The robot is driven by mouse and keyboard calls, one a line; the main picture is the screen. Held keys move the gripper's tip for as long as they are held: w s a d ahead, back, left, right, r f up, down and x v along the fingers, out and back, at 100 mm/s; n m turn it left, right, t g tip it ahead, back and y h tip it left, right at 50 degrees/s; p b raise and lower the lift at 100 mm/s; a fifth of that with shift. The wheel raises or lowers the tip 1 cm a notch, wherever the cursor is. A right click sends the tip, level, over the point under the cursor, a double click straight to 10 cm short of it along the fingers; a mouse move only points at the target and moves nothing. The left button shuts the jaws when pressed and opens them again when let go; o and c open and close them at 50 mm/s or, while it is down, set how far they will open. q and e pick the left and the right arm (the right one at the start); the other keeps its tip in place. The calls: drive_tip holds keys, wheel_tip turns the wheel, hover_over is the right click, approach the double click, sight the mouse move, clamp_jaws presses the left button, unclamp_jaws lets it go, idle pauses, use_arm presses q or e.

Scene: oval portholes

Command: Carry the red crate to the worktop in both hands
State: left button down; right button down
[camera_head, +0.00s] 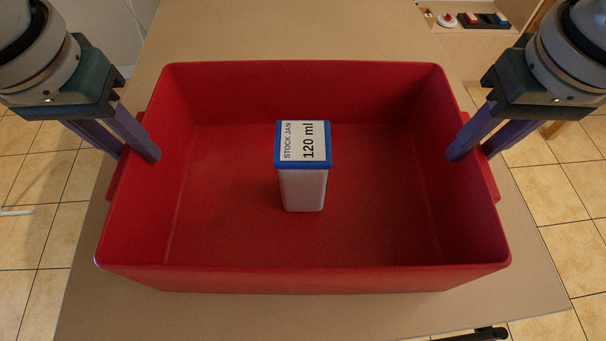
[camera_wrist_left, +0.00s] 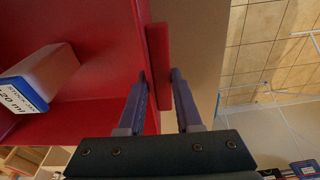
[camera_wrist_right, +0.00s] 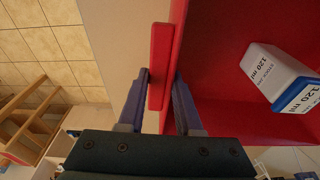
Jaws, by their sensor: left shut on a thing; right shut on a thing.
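The red crate (camera_head: 300,279) is open-topped and looks level in the middle of the head view, over a tan board surface (camera_head: 300,25). I cannot tell whether its base touches that surface. A white container with a blue-rimmed lid, labelled "120 ml" (camera_head: 303,190), stands upright inside it. My left gripper (camera_head: 138,152) is shut on the crate's left side wall, one finger inside and one outside, by the side handle (camera_wrist_left: 158,60). My right gripper (camera_head: 470,152) is shut on the right side wall in the same way, by its handle (camera_wrist_right: 160,60).
The tan surface shows behind and in front of the crate, with tiled floor (camera_head: 570,200) on both sides. A wooden unit (camera_head: 465,45) at the back right bears a small red-and-white object (camera_head: 446,20) and a dark tray with coloured items (camera_head: 484,20).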

use_arm(q)
drive_tip(key=shift+r, duration=0.1)
use_arm(e)
drive_tip(key=shift+r, duration=0.15)
